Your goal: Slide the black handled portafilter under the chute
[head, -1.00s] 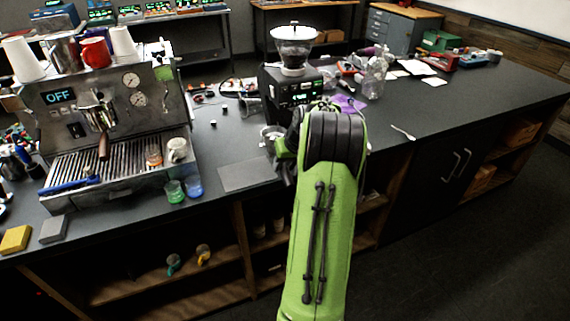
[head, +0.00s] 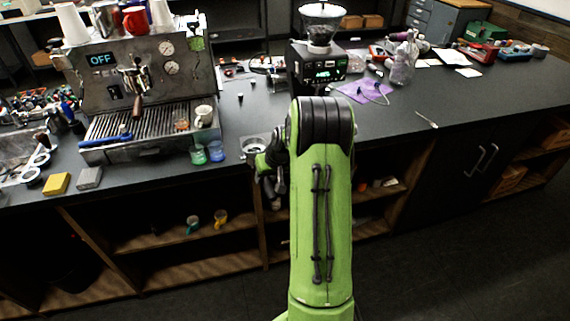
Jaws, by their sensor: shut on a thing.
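The coffee grinder (head: 320,64) stands on the counter behind my arm, with a clear hopper on top and a lit display. Its chute is too small to make out, and my arm hides the lower front. My gripper (head: 265,163) is at the counter's front edge, partly hidden by my forearm. It is shut on the portafilter (head: 253,145), whose round metal basket shows just beyond the fingers. The handle is mostly hidden by the gripper. The basket is to the left of the grinder and nearer to me, apart from it.
The espresso machine (head: 139,85) stands left, with a brown-handled portafilter (head: 137,101) in it. Green (head: 197,154) and blue (head: 217,150) glasses stand at its front right corner. A purple cloth (head: 358,92) lies right of the grinder. The counter between machine and grinder is mostly clear.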

